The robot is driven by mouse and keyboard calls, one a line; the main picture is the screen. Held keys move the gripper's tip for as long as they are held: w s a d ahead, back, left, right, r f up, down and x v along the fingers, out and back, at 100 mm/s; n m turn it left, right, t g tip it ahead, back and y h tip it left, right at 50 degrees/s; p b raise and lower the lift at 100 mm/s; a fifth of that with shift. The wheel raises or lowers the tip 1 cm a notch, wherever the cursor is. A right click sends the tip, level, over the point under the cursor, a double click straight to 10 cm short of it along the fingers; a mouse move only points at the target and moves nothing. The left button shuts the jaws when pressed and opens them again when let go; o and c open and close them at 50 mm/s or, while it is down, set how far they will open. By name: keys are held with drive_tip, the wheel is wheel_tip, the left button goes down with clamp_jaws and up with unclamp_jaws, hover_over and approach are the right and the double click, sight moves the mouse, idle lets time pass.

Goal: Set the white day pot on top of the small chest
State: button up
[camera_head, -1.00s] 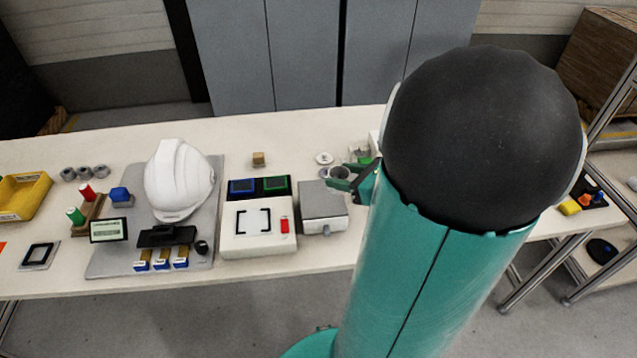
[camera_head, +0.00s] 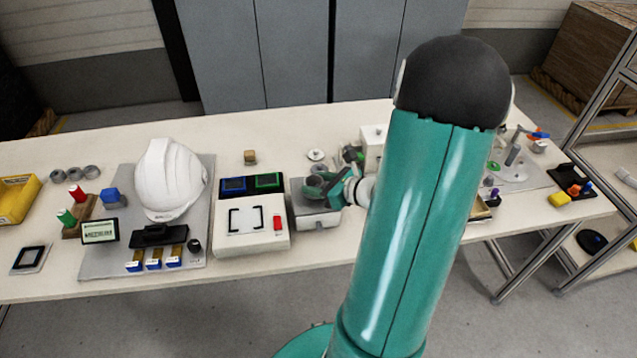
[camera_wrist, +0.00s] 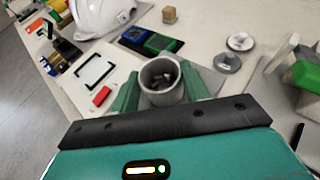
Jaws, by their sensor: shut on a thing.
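The day pot (camera_wrist: 151,75) is a pale grey-white open cup with dark pieces inside. My gripper (camera_wrist: 161,88) is shut on it, one green finger on each side. In the head view my gripper (camera_head: 325,186) holds the pot (camera_head: 312,188) over the small chest (camera_head: 318,218), a low grey box on the table. The chest's top (camera_wrist: 212,78) shows partly behind the pot in the wrist view. The pot looks roughly upright. I cannot tell whether it touches the chest's top.
A white case (camera_head: 250,240) with a red switch stands just left of the chest, with blue and green trays (camera_head: 270,181) behind it. Round lids (camera_head: 316,155) and a wooden cube (camera_head: 250,157) lie farther back. A white helmet (camera_head: 170,180) stands at left.

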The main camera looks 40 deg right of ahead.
drive_tip(key=o, duration=1)
drive_tip(key=shift+f, duration=0.15)
drive_tip(key=shift+c, duration=0.2)
